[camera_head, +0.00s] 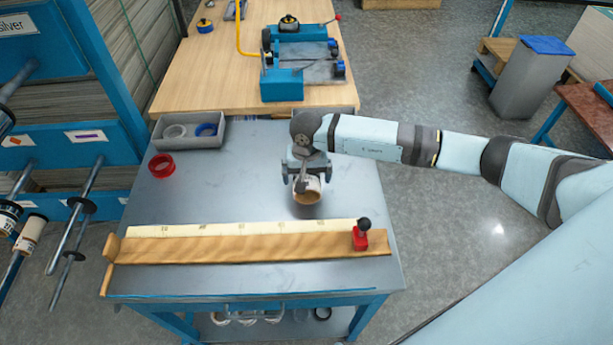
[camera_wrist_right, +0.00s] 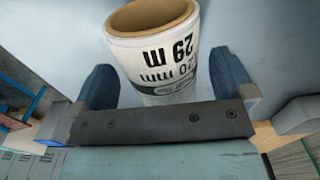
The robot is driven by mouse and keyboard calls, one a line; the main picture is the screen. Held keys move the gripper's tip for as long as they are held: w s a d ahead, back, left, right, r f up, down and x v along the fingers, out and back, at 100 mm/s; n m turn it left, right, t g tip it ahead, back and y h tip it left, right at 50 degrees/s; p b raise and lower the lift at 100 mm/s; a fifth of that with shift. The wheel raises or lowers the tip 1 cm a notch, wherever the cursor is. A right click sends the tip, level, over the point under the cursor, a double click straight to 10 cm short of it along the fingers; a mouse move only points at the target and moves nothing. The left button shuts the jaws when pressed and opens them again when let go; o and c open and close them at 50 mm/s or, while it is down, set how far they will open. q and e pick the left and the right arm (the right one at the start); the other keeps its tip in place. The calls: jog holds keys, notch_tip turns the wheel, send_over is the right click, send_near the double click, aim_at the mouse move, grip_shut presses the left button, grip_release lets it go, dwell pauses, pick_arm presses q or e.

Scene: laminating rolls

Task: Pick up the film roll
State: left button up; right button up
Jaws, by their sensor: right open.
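The film roll (camera_head: 308,192) is a white roll with a brown cardboard core and black print. It stands on the grey table (camera_head: 250,160), behind the wooden ruler. In the right wrist view the film roll (camera_wrist_right: 155,55) shows upright between my two dark fingers, with its open core at the top. My right gripper (camera_head: 307,178) is over the roll from above and behind, partly hiding it. In the wrist view my right gripper (camera_wrist_right: 160,88) is open, with gaps between the fingers and the roll. My left gripper is not in view.
A wooden cutting guide with a ruler (camera_head: 240,246) and red block (camera_head: 360,237) lies across the table front. A red ring (camera_head: 161,166) and a grey tray (camera_head: 188,131) are at the left. A wooden bench with a blue machine (camera_head: 300,70) stands behind.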

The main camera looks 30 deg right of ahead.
jog(key=shift+f, duration=0.85)
jog(key=c, duration=1.1)
jog(key=shift+r, duration=0.1)
notch_tip(320, 180, up, 20)
jog(key=shift+f+b, duration=0.1)
jog(key=shift+b, duration=0.6)
